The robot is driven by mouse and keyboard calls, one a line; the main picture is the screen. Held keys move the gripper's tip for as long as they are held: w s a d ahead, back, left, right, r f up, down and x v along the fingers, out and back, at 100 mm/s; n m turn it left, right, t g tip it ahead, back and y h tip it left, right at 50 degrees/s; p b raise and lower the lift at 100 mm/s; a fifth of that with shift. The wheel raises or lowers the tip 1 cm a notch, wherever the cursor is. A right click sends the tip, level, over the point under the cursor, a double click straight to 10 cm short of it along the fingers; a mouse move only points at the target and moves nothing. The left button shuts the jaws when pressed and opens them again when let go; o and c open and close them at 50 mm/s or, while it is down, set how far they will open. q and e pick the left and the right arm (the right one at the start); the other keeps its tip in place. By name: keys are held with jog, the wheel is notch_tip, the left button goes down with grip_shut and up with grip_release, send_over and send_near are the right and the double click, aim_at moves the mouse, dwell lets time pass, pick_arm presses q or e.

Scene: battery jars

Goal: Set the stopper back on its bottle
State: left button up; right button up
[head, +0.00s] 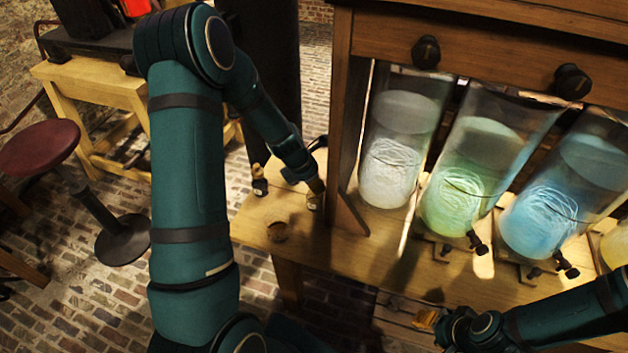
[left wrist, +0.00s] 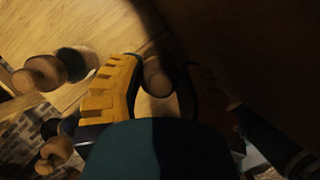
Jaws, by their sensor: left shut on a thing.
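My left gripper (head: 315,192) is low over the left end of the wooden bench, beside the wooden post. In the left wrist view its yellow fingers (left wrist: 148,90) are closed around a small brown rounded piece (left wrist: 157,75), which looks like the stopper. A small pale piece (head: 315,204) shows right under the fingers in the head view; I cannot tell whether it is the bottle. A short brown round piece (head: 277,232) stands near the bench's front edge. A dark-topped bottle-like piece (head: 259,187) stands farther back. My right gripper (head: 427,319) is at lower right, mostly hidden.
Large glass jars with white (head: 391,170), green (head: 458,195) and blue (head: 545,215) contents stand right of the post. Small turned wooden pieces (left wrist: 42,73) are close to the left fingers. A red stool (head: 40,147) stands at the left on the brick floor.

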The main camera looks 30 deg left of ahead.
pick_arm(q)
jog(key=shift+r+p, duration=0.9)
pick_arm(e)
jog(key=shift+r, duration=1)
pick_arm(q)
jog(key=shift+r+p, duration=0.35)
pick_arm(e)
jog(key=shift+r, duration=0.35)
pick_arm(q)
jog(key=shift+r+p, duration=0.25)
jog(key=shift+p, duration=0.1)
pick_arm(e)
jog(key=shift+r, duration=0.3)
pick_arm(q)
jog(key=o, duration=0.5)
jog(key=p+v, duration=0.8)
jog(key=v, duration=0.3)
pick_arm(e)
notch_tip(320, 180, up, 8)
jog(key=w, duration=0.1)
jog(key=shift+w+d+t, duration=0.2)
jog(key=shift+w+t, duration=0.1)
jog(key=shift+w, duration=0.05)
